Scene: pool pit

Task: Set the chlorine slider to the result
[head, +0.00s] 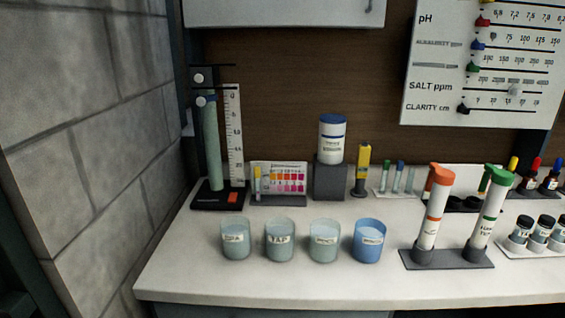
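The white results board (432,95) hangs at the upper right, and its top is cut off by the frame edge. Its readable row labels are pH, alkalinity, salt ppm and clarity cm. No chlorine label is readable. A red slider (482,21) is at the left end of the pH row, with part of a yellow one just above it. Below are a blue slider (478,45), a green slider (473,67) and a black slider (463,109). A colour chart (290,178) with pink and orange patches stands on the counter. Neither of my grippers is in view.
Several cups, including the blue cup (368,243), stand along the counter front (330,282). Orange-topped and green-topped tubes (430,215) stand in a dark rack at right. A tall cylinder with a ruler (234,130) stands at left beside the block wall (85,130).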

